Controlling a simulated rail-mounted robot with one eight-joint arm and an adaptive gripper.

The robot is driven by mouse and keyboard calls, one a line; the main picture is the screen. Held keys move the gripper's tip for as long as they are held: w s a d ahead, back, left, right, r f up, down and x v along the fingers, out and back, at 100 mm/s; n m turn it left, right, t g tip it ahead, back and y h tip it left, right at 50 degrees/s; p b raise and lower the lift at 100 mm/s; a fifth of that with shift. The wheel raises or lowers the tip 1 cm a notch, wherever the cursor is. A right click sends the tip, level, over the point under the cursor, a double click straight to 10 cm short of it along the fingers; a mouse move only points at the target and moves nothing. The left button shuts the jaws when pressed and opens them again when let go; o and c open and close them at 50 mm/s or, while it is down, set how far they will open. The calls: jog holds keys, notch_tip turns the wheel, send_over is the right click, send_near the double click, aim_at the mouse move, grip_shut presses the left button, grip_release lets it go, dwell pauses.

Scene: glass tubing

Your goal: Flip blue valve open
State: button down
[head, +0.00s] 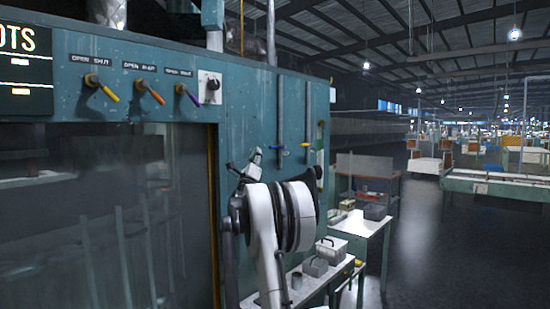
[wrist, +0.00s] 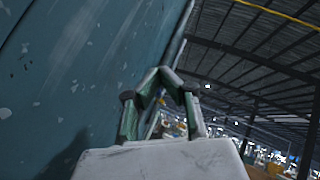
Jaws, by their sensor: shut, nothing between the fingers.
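The blue valve (head: 277,147) is a small blue handle on a vertical grey pipe on the right part of the teal cabinet front. A similar valve with a yellow handle (head: 305,145) sits on the pipe to its right. My gripper (head: 253,158) is in front of the cabinet, left of and slightly below the blue handle in the head view. It appears apart from the handle, though depth is hard to judge. In the wrist view my gripper (wrist: 165,76) has its fingertips together and holds nothing.
The teal cabinet (head: 245,90) carries yellow, orange and purple levers (head: 150,91) and a switch box (head: 210,87) farther left. A white bench (head: 325,283) with small grey boxes stands below my arm. Open floor (head: 420,250) lies to the right.

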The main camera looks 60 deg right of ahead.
aim_at(276, 147)
jog(key=d+f+m+g, duration=0.1)
jog(key=f+m+g, duration=0.1)
jog(key=f, duration=0.1)
jog(key=d+f+m+g+h+b, duration=0.1)
jog(key=d+f+m+g, duration=0.1)
jog(key=f+m, duration=0.1)
jog(key=d+f+m+g+h, duration=0.1)
jog(key=d+f+m+g, duration=0.1)
jog(key=m+g, duration=0.1)
jog(key=shift+f+b, duration=0.4)
jog(key=p+x, duration=0.3)
jog(key=x, duration=0.7)
jog(key=shift+s, duration=0.1)
jog(key=shift+a+r, duration=0.1)
